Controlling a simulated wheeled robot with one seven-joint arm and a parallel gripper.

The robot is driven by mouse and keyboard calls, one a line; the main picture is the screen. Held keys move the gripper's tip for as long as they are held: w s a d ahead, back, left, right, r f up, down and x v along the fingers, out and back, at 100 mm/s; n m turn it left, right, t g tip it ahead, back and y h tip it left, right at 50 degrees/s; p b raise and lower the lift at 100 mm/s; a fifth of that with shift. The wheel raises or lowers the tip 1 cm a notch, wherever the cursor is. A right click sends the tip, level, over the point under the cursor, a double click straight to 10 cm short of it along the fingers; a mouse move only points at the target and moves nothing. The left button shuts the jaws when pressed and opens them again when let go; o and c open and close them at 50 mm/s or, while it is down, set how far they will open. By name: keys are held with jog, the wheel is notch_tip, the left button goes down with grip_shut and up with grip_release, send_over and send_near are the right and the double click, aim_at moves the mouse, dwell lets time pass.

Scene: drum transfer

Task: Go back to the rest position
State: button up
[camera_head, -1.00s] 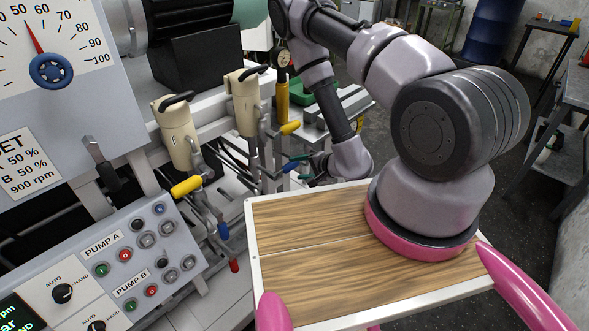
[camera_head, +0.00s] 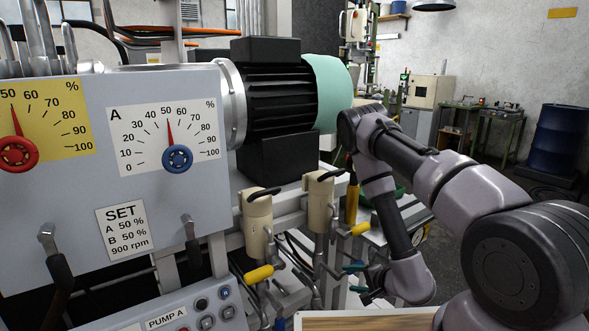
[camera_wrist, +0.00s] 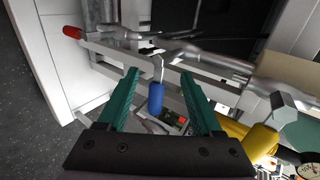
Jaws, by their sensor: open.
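My gripper (camera_head: 356,279) is small in the head view, low and right of centre beside the pipework, with its teal fingers pointing left. In the wrist view my gripper (camera_wrist: 160,76) shows two teal fingers spread apart with nothing clasped. A blue lever handle (camera_wrist: 156,98) appears between the fingers in that view; its depth relative to them is hard to judge. A yellow handle (camera_wrist: 248,142) lies right of the fingers. My arm is bent, with the forearm hanging down at the right of the head view.
Two cream valve bodies (camera_head: 257,224) with yellow levers (camera_head: 258,274) stand left of my gripper. A grey gauge panel (camera_head: 70,220) fills the left side. A motor (camera_head: 275,85) is above. A blue drum (camera_head: 558,140) stands far right.

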jog(key=w+a+r+n+g+y, duration=0.1)
jog(key=a+r+y, duration=0.3)
jog(key=r, duration=0.5)
jog(key=w+a+r+g+y, duration=0.2)
jog(key=a+r+y, duration=0.1)
jog(key=a+r, duration=0.55)
jog(key=s+r+n+g+y, duration=0.1)
jog(key=s+r+n+g, duration=0.15)
jog(key=r, duration=0.55)
jog(key=s+r+n+g+y, duration=0.1)
jog(key=s+r+n+g, duration=0.2)
jog(key=r, duration=0.5)
jog(key=s+d+r+n+g+h, duration=0.2)
jog(key=s+d+r+h, duration=0.3)
jog(key=s+r, duration=0.4)
jog(key=s+d+r+m+t+h, duration=0.1)
jog(key=s+d+r+t+h, duration=0.2)
jog(key=d+r+t+h, duration=0.5)
jog(key=d+r, duration=0.2)
jog(key=d, duration=0.4)
jog(key=shift+s+r, duration=0.15)
